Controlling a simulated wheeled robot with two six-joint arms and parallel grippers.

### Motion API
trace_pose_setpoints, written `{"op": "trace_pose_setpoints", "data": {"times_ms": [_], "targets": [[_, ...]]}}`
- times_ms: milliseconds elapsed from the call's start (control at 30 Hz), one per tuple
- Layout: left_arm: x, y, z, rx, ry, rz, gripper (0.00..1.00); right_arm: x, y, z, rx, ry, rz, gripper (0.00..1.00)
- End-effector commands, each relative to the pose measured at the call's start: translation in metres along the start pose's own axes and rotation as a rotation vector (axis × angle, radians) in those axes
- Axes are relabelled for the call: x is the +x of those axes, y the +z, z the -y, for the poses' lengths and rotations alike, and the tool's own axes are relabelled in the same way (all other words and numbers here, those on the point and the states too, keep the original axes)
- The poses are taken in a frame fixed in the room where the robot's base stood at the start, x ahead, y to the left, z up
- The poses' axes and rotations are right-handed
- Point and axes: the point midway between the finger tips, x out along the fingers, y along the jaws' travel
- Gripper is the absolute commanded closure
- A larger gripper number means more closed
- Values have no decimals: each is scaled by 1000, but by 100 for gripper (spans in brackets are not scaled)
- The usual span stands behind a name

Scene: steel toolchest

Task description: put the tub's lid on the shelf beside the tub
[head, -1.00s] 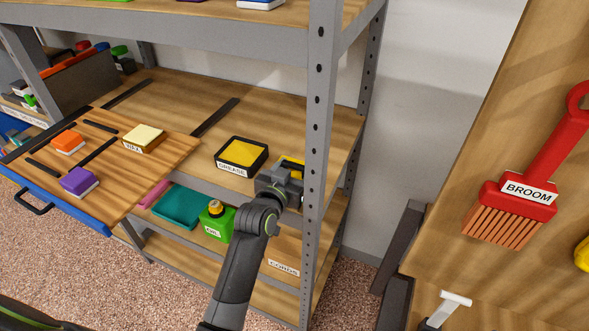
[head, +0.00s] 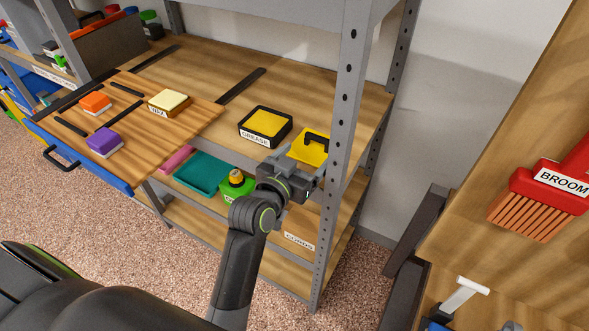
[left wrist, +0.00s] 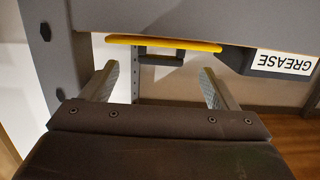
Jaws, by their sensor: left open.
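The black tub (head: 264,139) labelled GREASE stands on the wooden shelf (head: 335,95) with its yellow inside showing. Its yellow lid (head: 303,153) with a black handle lies on the shelf just right of the tub, near the front edge. In the left wrist view, upside down, the lid (left wrist: 165,42) shows edge-on with its handle, and part of the tub (left wrist: 240,60) is beside it. My left gripper (head: 300,172) is open and empty in front of the lid. In the left wrist view its fingers (left wrist: 158,72) stand apart, clear of the handle. My right gripper is not in view.
A grey shelf post (head: 347,110) stands close right of the lid. A red broom (head: 550,190) hangs at the right.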

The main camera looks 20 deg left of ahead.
Motion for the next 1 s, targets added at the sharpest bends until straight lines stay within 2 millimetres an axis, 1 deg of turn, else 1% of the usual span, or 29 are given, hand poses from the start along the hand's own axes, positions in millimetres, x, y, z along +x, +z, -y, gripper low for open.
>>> {"op": "trace_pose_setpoints", "data": {"times_ms": [33, 100, 200, 300, 433, 867, 933, 1000], "targets": [[-9, 2, 0, -2, -2, -1, 19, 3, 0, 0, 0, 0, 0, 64], [-19, 2, 0, -3, -1, 0, 19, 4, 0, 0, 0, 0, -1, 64], [-30, 1, 0, -2, -1, 0, 19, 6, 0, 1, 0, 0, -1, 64], [-37, 0, 0, 0, 0, 0, 19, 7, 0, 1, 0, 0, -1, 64], [-40, 0, 0, 0, 1, 0, 19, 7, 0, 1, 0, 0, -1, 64], [-40, 0, 0, 0, 0, 0, 19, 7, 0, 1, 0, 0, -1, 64], [-41, 2, 1, 1, 0, 9, 19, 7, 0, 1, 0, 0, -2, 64], [-46, 12, 4, 4, 0, 43, 19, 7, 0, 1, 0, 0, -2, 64]]}}
